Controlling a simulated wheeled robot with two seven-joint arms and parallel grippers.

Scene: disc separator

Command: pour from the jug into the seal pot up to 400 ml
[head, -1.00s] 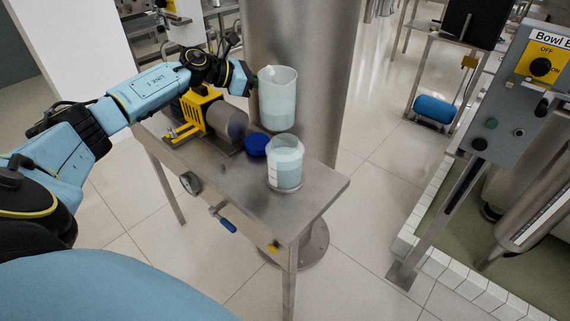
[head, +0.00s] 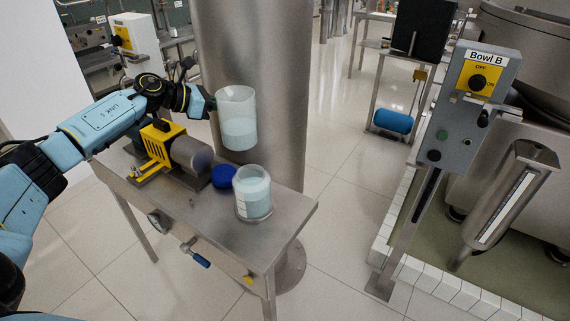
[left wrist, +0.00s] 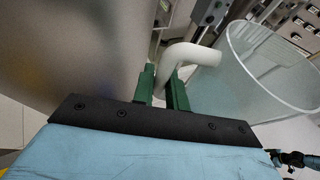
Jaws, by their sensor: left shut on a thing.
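The jug (head: 238,122) is a clear cylinder with pale liquid in its lower half, held almost upright above the table. My left gripper (head: 208,102) is shut on its handle at the jug's left side. In the left wrist view the green fingers (left wrist: 165,88) close on the white handle (left wrist: 190,56), with the jug's clear wall (left wrist: 262,75) to the right. The seal pot (head: 252,192) is a clear pot with a marked scale and pale liquid inside. It stands on the table below and slightly right of the jug. My right gripper is not in view.
The steel table (head: 222,232) also carries a yellow-and-grey pump (head: 180,150) and a blue cap (head: 224,177) left of the pot. A thick steel column (head: 262,60) stands behind. The Bowl B control box (head: 468,105) is at the right.

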